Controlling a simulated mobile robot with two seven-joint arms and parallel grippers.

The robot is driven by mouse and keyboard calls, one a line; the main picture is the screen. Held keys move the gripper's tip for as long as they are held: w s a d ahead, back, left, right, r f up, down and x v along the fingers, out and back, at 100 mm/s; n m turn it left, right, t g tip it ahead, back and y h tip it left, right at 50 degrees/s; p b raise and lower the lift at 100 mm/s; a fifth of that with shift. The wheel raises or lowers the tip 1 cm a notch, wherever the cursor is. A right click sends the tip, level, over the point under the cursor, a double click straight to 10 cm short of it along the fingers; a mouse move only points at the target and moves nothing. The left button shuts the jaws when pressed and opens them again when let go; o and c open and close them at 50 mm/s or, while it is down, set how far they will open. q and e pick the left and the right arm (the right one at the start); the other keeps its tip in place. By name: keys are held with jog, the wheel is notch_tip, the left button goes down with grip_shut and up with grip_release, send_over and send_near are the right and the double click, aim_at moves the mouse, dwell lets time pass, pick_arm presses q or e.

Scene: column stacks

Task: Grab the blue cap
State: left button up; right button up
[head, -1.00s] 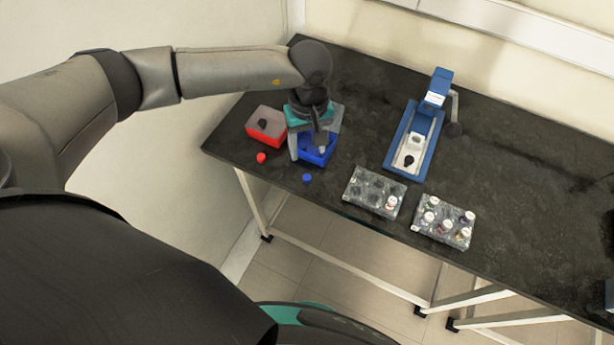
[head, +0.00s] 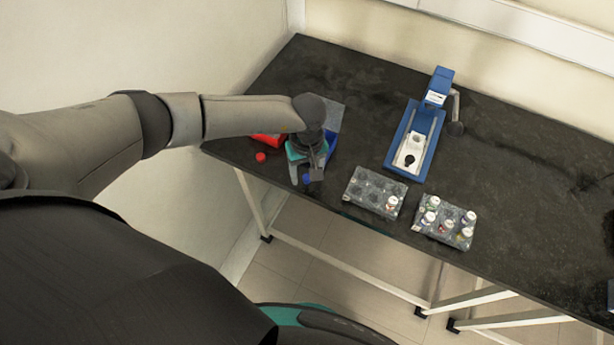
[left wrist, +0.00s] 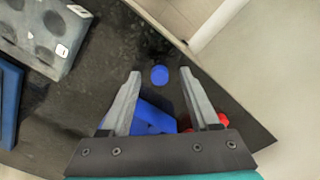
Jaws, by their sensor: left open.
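The blue cap (left wrist: 159,75) lies on the dark table near its front edge. In the left wrist view it sits between the lines of the fingers, just past the fingertips. In the head view the cap (head: 307,179) is partly covered by my left gripper (head: 308,181). My left gripper is open and empty, and its two fingers show in the left wrist view (left wrist: 160,76). Whether the fingertips are level with the cap cannot be told. My right gripper is not in view.
A blue tray (left wrist: 150,118) and a red tray (head: 268,139) stand behind the gripper, with a red cap (head: 261,157) beside them. A rack (head: 374,192) and a second rack with vials (head: 444,222) stand to the right. A blue device (head: 419,135) stands farther back.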

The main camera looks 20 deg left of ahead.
pick_arm(q)
grip_shut()
dwell(0.4)
jog(key=shift+r, duration=0.15)
